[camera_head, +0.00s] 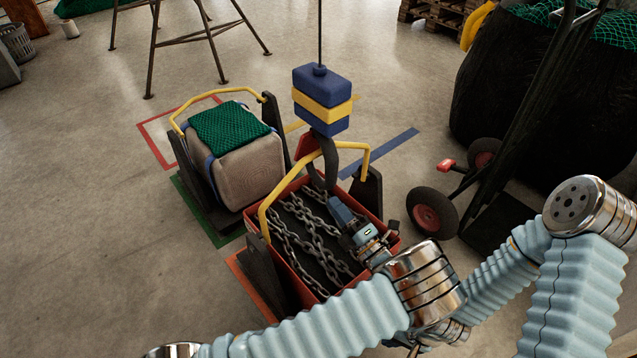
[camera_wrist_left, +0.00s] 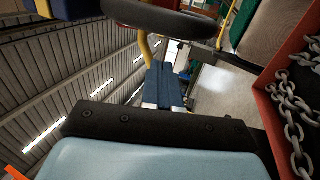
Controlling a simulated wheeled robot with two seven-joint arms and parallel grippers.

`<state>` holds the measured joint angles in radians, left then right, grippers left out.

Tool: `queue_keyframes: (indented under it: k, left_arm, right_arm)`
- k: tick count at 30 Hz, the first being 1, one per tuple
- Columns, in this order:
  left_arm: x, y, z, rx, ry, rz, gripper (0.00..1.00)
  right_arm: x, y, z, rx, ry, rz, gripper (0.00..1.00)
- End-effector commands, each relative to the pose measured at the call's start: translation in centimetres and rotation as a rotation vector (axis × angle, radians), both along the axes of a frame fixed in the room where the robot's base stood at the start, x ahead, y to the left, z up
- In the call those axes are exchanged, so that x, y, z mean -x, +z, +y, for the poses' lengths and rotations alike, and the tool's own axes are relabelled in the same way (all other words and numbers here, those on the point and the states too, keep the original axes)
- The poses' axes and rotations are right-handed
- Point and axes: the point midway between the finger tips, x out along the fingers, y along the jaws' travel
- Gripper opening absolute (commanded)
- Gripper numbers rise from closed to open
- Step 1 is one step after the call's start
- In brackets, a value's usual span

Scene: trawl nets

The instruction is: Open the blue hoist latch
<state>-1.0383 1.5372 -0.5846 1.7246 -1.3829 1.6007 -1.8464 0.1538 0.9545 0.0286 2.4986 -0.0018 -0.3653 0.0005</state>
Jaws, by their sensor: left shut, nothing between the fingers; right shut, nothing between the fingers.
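The blue hoist block (camera_head: 318,84), with a yellow band, hangs on a dark cable above a red crate (camera_head: 296,276). Its dark hook (camera_head: 331,165) meets the crate's yellow handle (camera_head: 275,196); I cannot tell whether the handle lies inside it. A small red piece (camera_head: 307,146), possibly the latch, sits at the hook's upper left. My left gripper (camera_head: 338,208) is shut and empty, just below the hook, over the chains. In the left wrist view, its blue fingers (camera_wrist_left: 163,82) point toward the dark hook curve (camera_wrist_left: 160,15); contact is unclear.
Chains (camera_head: 305,230) fill the red crate. A second crate with a yellow handle and a wrapped bale (camera_head: 246,172) under green netting (camera_head: 229,124) stands left. A hand truck (camera_head: 500,140) and large black sack (camera_head: 540,95) stand right.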

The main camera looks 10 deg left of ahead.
Motion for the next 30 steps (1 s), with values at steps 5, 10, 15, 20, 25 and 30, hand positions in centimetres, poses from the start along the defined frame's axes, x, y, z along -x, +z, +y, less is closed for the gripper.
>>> queue_keyframes:
  k: [5,10,15,20,25,30]
  left_arm:
    - [-1.6,1.2,2.2,0.0,0.004,0.0,0.0]
    - [-3.7,2.5,5.0,-0.001,0.004,0.0,0.0]
    - [-5.7,3.7,7.5,0.001,0.004,-0.001,0.0]
    - [-7.0,4.4,9.1,-0.001,0.002,0.0,0.0]
    - [-7.6,4.7,9.8,0.0,0.001,0.0,0.0]
    - [-7.7,4.7,9.9,0.0,0.001,0.0,0.0]
  right_arm:
    - [0.0,0.6,0.0,0.0,0.0,0.0,0.0]
    - [0.0,1.1,0.0,-0.001,0.001,0.0,0.0]
    - [0.0,1.6,0.0,-0.001,0.002,0.0,0.0]
    - [0.0,1.8,0.1,-0.002,0.004,0.0,0.0]
    - [0.0,1.9,0.1,-0.002,0.004,0.0,0.0]
    - [0.0,1.9,0.1,-0.002,0.004,0.0,0.0]
